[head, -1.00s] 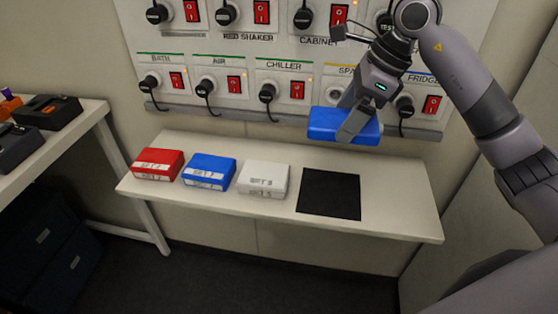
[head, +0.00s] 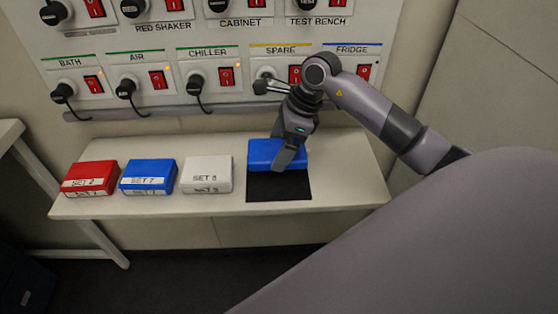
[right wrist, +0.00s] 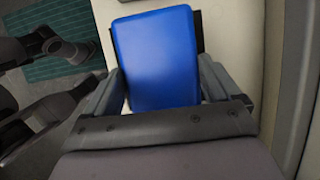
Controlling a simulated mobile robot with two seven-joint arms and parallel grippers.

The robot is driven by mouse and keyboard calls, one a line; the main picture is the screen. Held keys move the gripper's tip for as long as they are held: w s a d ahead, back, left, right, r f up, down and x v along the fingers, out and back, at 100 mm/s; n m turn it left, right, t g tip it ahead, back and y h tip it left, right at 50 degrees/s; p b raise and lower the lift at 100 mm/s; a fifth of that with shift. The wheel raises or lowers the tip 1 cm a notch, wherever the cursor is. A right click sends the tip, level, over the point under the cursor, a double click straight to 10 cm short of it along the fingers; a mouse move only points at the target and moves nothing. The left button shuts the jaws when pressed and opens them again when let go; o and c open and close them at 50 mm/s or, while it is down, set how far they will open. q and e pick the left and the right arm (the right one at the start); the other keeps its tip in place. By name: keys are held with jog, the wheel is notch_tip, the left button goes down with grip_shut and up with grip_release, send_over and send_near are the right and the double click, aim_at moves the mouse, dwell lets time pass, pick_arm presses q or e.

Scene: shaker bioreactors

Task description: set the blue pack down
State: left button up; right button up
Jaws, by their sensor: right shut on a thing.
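My right gripper (head: 287,156) is shut on a plain blue pack (head: 264,154), with a finger across its front. The pack is over the back part of a black square mat (head: 279,189) on the white shelf table (head: 225,205). I cannot tell whether the pack touches the mat. In the right wrist view the pack (right wrist: 157,60) sits between both fingers and hides most of the mat.
A red pack (head: 90,176), a second blue pack (head: 149,173) and a white pack (head: 207,172) stand in a row left of the mat. A wall panel (head: 230,45) with plugs and red switches rises behind. The table is clear right of the mat.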

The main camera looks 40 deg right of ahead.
aim_at(280, 174)
jog(key=shift+f, duration=2.75)
jog(key=shift+f, duration=0.15)
jog(key=o, duration=1)
jog(key=shift+c, duration=0.2)
jog(key=v, duration=0.8)
jog(key=shift+a+f, duration=0.1)
